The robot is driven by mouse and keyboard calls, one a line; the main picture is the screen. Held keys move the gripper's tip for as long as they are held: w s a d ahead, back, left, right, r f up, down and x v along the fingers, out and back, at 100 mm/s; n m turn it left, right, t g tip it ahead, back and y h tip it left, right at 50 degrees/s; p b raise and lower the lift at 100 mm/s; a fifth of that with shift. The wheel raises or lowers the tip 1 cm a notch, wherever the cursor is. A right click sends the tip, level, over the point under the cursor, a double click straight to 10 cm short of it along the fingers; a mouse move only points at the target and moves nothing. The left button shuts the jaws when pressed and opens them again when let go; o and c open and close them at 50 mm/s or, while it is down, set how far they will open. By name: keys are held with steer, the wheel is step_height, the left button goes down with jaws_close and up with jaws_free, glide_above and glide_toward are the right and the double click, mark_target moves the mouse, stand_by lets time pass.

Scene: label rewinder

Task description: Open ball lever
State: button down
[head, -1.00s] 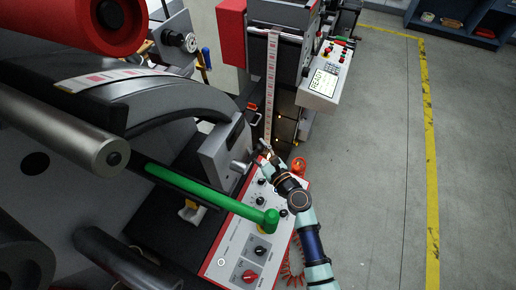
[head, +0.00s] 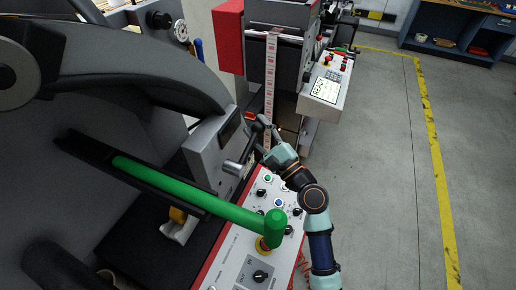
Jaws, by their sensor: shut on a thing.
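The ball lever (head: 246,150) is a short grey metal rod on the grey block (head: 212,150) at the centre of the view. It slants up and to the right from its round hub. My gripper (head: 266,126) is at the lever's upper end, reached from the lower right by my arm. The gripper is small here and is shut on the lever's end. The ball itself is hidden by the fingers.
A green-handled bar (head: 200,190) crosses left of my arm, above the control panel (head: 245,235) with knobs and buttons. A printed label strip (head: 270,75) hangs just behind the gripper. A second keypad panel (head: 325,85) stands behind. The floor at right is clear.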

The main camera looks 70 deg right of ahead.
mark_target(256, 127)
steer(key=shift+a+r+n+t+y+b, duration=0.25)
steer(key=shift+r+n+t+b, duration=0.15)
steer(key=shift+r+n+b, duration=0.3)
steer(key=shift+a+r+n+t+y+b, duration=0.2)
steer(key=shift+r+n+t+b, duration=0.25)
steer(key=shift+n+b, duration=0.4)
steer(key=shift+a+r+n+t+y+b, duration=0.15)
steer(key=shift+r+n+t+y+b, duration=0.15)
steer(key=shift+r+n+b, duration=0.4)
steer(key=shift+a+r+n+t+y, duration=0.1)
steer(key=shift+r+n+t+y, duration=0.15)
steer(key=shift+r+n+y, duration=0.15)
steer(key=c, duration=0.7)
jaws_free()
steer(key=shift+a+f, duration=0.1)
steer(key=shift+a, duration=0.05)
steer(key=shift+f, duration=0.1)
steer(key=shift+s+f+h, duration=0.1)
steer(key=shift+f+h, duration=0.05)
steer(key=shift+h, duration=0.1)
steer(key=v, duration=1.1)
steer(key=shift+s+a, duration=0.15)
steer(key=shift+s, duration=0.15)
